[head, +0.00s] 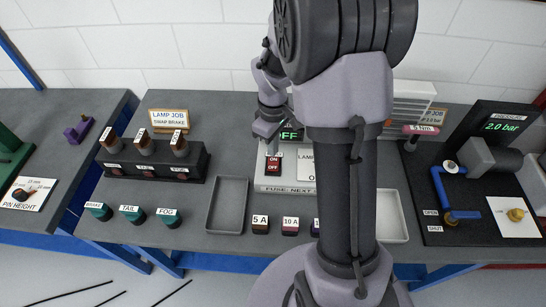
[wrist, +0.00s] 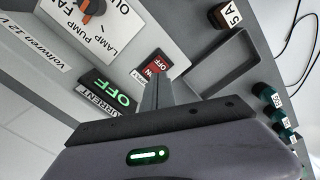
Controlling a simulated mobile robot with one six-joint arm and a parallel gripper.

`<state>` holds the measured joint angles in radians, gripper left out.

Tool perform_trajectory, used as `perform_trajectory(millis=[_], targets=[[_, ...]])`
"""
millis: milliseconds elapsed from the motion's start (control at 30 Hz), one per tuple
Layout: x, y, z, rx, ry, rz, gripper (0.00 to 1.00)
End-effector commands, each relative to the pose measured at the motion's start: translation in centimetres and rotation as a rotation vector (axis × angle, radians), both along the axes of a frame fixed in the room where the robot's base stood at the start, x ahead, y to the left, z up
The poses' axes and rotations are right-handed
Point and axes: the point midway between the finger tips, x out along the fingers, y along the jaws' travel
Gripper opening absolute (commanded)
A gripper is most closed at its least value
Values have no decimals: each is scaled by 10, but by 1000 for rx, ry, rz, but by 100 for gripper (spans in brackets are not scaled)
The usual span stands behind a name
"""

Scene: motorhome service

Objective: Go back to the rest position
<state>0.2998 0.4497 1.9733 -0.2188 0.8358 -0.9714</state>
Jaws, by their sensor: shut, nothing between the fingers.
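My gripper (head: 268,128) is in the middle of the head view, above the back of the bench. It is just behind and above a red ON/OFF switch (head: 274,164) on a pale panel (head: 262,184). In the wrist view my gripper (wrist: 157,88) has its fingers together with nothing between them, and their tips appear close beside the red switch (wrist: 154,65). I cannot tell whether they touch it. A green OFF display (wrist: 110,93) shows beside the switch. My arm hides much of the panel in the head view.
A grey tray (head: 228,204) lies left of the panel, a paler tray (head: 393,216) right of my arm. A dark block with lamps (head: 150,165) and labelled teal pieces (head: 131,215) are on the left. Fuses (head: 290,226) stand in front. A pressure rig (head: 470,180) is on the right.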

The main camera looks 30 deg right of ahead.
Motion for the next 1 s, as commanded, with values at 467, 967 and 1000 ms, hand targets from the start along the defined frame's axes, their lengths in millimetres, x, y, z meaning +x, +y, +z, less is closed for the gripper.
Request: perform_trajectory(millis=[467,967,1000], targets=[[-6,18,17,2,-59,-80,0],[-166,159,69,352,-407,-780,0],[-170,161,69,367,-411,-797,0]])
